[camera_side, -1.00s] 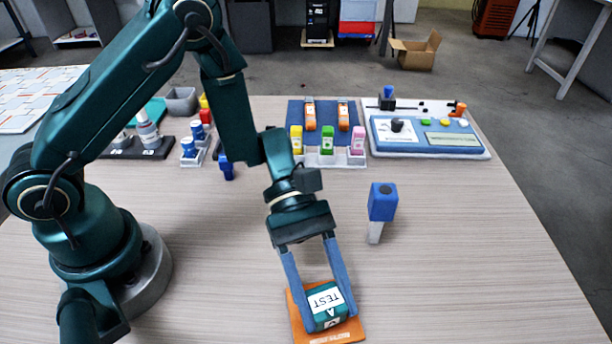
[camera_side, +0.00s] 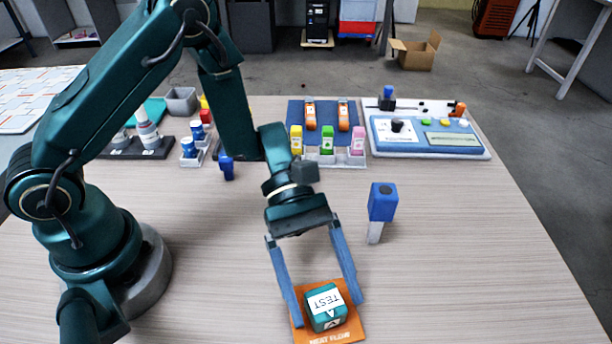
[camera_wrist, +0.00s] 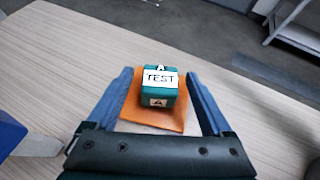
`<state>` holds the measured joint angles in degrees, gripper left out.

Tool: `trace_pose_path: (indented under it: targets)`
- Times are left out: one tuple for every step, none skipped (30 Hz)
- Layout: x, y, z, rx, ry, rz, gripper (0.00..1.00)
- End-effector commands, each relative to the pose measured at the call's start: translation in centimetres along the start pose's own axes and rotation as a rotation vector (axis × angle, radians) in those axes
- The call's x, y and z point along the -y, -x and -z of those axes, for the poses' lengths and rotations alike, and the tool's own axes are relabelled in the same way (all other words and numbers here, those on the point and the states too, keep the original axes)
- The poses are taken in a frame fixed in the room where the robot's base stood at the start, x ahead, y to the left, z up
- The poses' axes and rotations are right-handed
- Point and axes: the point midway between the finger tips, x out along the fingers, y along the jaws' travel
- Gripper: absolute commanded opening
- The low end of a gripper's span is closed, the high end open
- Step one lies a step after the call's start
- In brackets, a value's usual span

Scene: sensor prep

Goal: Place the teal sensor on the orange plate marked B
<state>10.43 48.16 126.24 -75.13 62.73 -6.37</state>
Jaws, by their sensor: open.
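The teal sensor (camera_side: 326,308) is a small block with a white TEST label on top and a letter A on one side. It rests on the orange plate (camera_side: 350,332) near the table's front edge. Part of the plate's lettering shows at its front edge; no B is visible. In the wrist view the sensor (camera_wrist: 157,88) sits on the orange plate (camera_wrist: 176,117). My gripper (camera_side: 328,312) is open, one blue finger on each side of the sensor, with gaps between. In the wrist view my gripper (camera_wrist: 162,92) also spans the sensor without touching it.
A blue-topped tool (camera_side: 382,205) stands right of my gripper. Yellow, green and pink blocks (camera_side: 327,140) sit in a rack at the back. A blue control panel (camera_side: 425,135) is at the back right. The table's right side is clear.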

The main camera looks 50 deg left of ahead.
Motion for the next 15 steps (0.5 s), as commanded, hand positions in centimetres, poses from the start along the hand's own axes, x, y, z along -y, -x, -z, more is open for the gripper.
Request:
trace_pose_path:
  targets:
    - [-0.2,0.9,0.0,-0.001,-0.002,-0.008,0.85]
    - [-0.2,1.4,0.0,-0.001,-0.001,-0.008,0.85]
    - [-0.1,2.1,0.1,-0.002,0.000,-0.008,0.85]
    - [-0.1,2.7,0.1,-0.002,-0.002,-0.009,0.85]
    - [-0.2,3.4,0.0,-0.002,-0.003,-0.011,0.85]
    - [-0.2,4.2,0.0,-0.001,-0.002,-0.010,0.85]
    - [-0.1,4.8,0.1,-0.003,-0.002,-0.010,0.85]
    - [-0.1,5.4,0.1,-0.005,-0.001,-0.009,0.85]
    - [-0.2,6.2,0.1,-0.003,-0.004,-0.010,0.85]
    - [-0.2,6.8,0.1,-0.002,-0.002,-0.009,0.85]
    - [-0.2,7.4,0.1,-0.003,-0.003,-0.009,0.85]
    - [-0.1,8.0,0.1,-0.004,-0.001,-0.008,0.85]
    - [-0.1,8.5,0.1,-0.004,-0.002,-0.007,0.85]
    - [-0.1,8.9,0.1,-0.003,-0.003,-0.007,0.85]
    - [-0.1,9.5,0.0,-0.002,-0.002,-0.007,0.85]
